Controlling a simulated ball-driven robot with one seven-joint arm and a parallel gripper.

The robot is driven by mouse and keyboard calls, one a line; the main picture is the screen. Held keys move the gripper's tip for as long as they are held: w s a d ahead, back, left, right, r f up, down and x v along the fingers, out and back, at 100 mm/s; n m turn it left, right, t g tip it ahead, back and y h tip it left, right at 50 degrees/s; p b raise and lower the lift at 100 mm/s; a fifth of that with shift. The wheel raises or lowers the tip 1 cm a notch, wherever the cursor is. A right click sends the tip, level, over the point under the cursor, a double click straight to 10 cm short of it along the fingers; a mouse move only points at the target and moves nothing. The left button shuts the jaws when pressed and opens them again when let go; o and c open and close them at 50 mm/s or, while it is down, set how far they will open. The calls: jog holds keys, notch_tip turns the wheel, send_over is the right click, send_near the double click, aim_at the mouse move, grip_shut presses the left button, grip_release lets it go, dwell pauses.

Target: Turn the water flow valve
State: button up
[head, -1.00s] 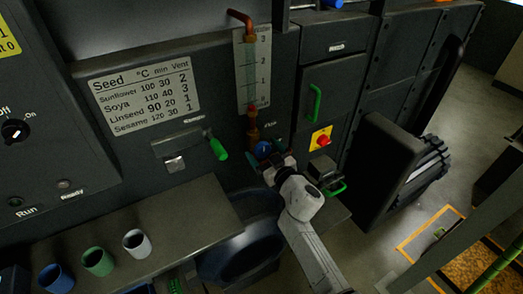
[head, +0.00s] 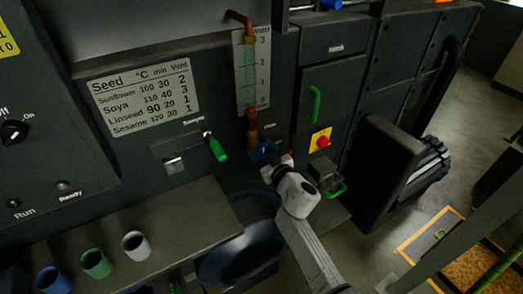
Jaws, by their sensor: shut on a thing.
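The water flow valve (head: 262,148) is a small blue knob under the label "Flow", at the foot of the copper pipe and water gauge in the head view. My gripper (head: 268,157) is at the knob, shut on it. The fingers and wrist hide much of the knob, so its exact turn is hard to tell. The water gauge (head: 252,75) is a tall glass tube on a pale scale marked up to 3.
A green-handled sample lever (head: 216,148) sticks out left of the valve. A red knob on a yellow plate (head: 320,140) and a green door handle (head: 314,104) are to the right. A shelf (head: 185,215) with several cups is below left.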

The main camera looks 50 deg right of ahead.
jog(key=shift+n, duration=0.3)
jog(key=n, duration=0.5)
jog(key=shift+a+f, duration=0.1)
jog(key=n, duration=0.5)
jog(key=shift+a+f+n, duration=0.1)
jog(key=shift+n, duration=0.2)
jog(key=n+b, duration=0.1)
jog(key=n, duration=0.4)
jog(key=shift+f, duration=0.15)
jog(key=shift+f+n+b, duration=0.1)
jog(key=shift+n+b, duration=0.6)
jog(key=shift+n, duration=2.1)
jog(key=o, duration=1)
jog(key=shift+c, duration=0.2)
